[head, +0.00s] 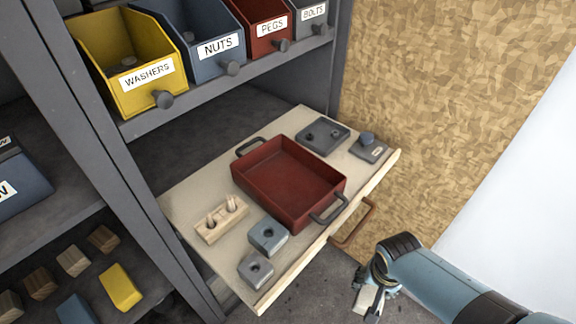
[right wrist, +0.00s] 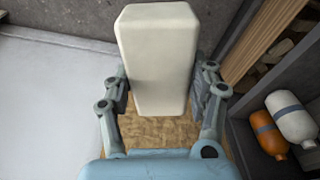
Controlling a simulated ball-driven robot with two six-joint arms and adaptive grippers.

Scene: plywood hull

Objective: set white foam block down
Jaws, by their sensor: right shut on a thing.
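My right gripper (head: 374,286) is at the lower right in the head view, in front of the pull-out board and over the floor. It is shut on the white foam block (right wrist: 158,55), a pale upright block with rounded edges. In the right wrist view the block stands between the two fingers of the gripper (right wrist: 160,95), one on each side. In the head view only a small pale part of the block (head: 368,297) shows. What lies directly under the block is hidden. My left gripper is not in view.
The pull-out board (head: 185,200) holds a red tray (head: 290,180) with handles, a wooden peg holder (head: 220,222) and grey blocks (head: 268,236). Labelled bins (head: 125,85) stand on the shelf above.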

